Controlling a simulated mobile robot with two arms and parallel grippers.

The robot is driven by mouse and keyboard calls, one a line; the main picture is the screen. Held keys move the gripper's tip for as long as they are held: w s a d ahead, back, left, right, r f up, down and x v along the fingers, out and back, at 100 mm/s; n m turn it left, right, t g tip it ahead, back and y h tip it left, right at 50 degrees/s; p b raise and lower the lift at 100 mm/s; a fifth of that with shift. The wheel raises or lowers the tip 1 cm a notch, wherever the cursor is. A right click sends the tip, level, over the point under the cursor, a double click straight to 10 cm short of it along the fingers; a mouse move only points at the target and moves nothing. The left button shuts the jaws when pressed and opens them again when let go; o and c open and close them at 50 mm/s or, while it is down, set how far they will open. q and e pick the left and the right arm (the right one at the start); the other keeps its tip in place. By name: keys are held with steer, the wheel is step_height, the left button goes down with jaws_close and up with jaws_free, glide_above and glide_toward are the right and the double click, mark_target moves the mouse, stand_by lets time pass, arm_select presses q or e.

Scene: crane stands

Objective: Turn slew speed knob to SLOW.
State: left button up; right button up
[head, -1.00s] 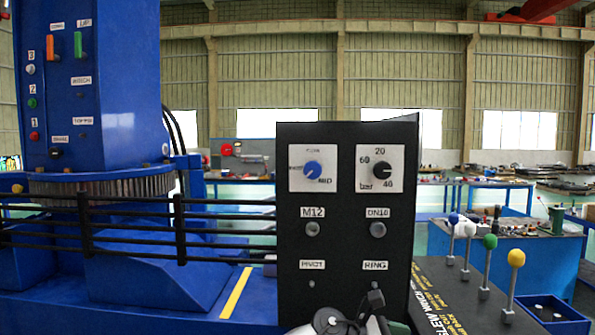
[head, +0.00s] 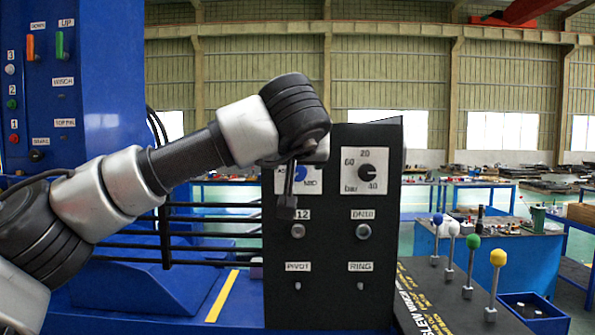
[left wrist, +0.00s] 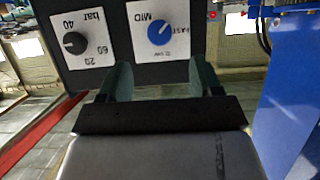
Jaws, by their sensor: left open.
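The blue knob (left wrist: 161,32) sits on a white plate on the black panel. In the left wrist view the plate is upside down, with MID at left and a blurred word at right and below. A pale pointer mark on the knob runs toward the upper right there. In the head view my arm partly covers the knob (head: 300,174). My left gripper (left wrist: 163,74) is open, its two fingers spread and pointing at the panel just short of the knob. No contact shows. My right gripper is out of view.
A black bar knob (head: 367,172) is beside the blue one. Buttons (head: 363,231) and small toggles (head: 361,286) lie below. Levers with coloured balls (head: 472,242) stand at right. A blue column (head: 105,130) and black rails (head: 225,218) are at left.

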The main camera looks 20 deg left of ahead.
mark_target(298, 173)
arm_select(q)
steer(key=p+x, duration=0.3)
steer(key=x, duration=0.5)
steer(key=shift+w+f, duration=0.1)
steer(key=shift+w, duration=0.3)
steer(key=shift+w+a+f+p, duration=0.15)
steer(key=shift+w+f+p, duration=0.15)
steer(key=shift+w, duration=0.1)
